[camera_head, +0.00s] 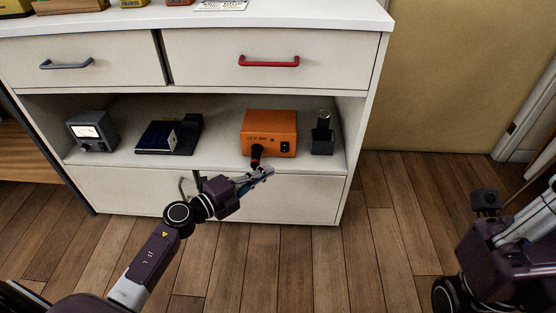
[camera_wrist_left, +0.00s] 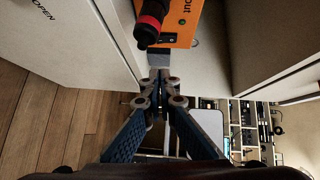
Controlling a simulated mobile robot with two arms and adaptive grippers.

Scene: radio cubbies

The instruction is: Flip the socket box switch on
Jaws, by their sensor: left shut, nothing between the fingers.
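The orange socket box (camera_head: 274,122) stands in the open shelf of the white cabinet, right of the middle. Its front has a small dark switch (camera_head: 285,146) at the right; I cannot tell which way the switch is set. A black plug with a red ring (camera_head: 256,155) sticks out of its front at the left. My left gripper (camera_head: 266,173) is shut and empty, in front of and below the plug. In the left wrist view the shut fingertips (camera_wrist_left: 159,78) are close below the orange box (camera_wrist_left: 185,22) and the plug (camera_wrist_left: 150,28).
A grey meter (camera_head: 92,131) and a dark panel device (camera_head: 170,136) stand on the shelf to the left. A black stand with a cylinder (camera_head: 322,134) is right of the box. Drawers (camera_head: 268,60) are above, doors (camera_head: 290,195) below. The wooden floor (camera_head: 390,240) is clear at right.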

